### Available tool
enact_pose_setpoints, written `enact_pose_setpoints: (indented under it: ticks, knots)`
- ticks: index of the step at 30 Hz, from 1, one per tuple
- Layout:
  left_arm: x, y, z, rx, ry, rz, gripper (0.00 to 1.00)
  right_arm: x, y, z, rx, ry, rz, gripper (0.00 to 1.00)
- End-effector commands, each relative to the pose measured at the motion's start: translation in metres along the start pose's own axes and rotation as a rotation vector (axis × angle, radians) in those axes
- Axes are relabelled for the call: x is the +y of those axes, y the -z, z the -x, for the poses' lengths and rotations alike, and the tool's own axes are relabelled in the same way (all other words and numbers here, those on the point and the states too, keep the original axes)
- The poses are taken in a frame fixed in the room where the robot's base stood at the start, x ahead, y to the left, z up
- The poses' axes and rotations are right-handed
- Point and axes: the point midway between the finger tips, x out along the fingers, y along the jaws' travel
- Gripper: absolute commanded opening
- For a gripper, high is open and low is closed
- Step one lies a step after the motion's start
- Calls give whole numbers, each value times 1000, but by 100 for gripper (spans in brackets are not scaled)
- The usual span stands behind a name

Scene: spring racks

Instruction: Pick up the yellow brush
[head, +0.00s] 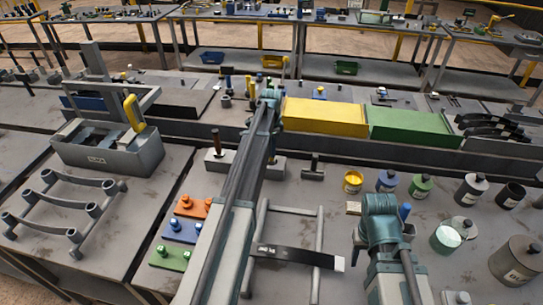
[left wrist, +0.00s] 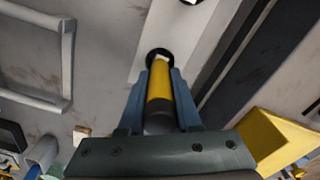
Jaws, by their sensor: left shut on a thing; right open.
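The yellow brush (left wrist: 160,85) shows in the left wrist view as a yellow handle with a dark end, standing at a dark round hole in a pale holder block (left wrist: 168,22). My left gripper (left wrist: 160,88) has its two fingers closed on either side of the handle. Any bristles are hidden. In the head view the left arm hides the brush and the fingers; the grey holder block (head: 270,166) shows on both sides of it. My right gripper (head: 381,218) is at the lower right over the bench; its fingers are hidden beneath the wrist and it holds nothing that I can see.
A yellow bin (head: 325,116) and a green bin (head: 410,127) stand behind the holder block. A dark peg (head: 216,141) stands in the block's left part. Several pots and tins, one a yellow tin (head: 352,181), stand at the right. A grey toolbox (head: 110,158) is at the left.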

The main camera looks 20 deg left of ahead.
Motion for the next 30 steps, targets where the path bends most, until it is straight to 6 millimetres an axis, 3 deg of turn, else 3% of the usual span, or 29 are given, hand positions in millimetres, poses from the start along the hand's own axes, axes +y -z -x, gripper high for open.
enact_pose_setpoints:
  ticks: [14,30]
  knots:
    - [0,0,12,0,0,0,0,1,-1,11,0,0,0,50]
    - [0,0,88,0,0,0,0,8,-5,88,0,1,-5,50]
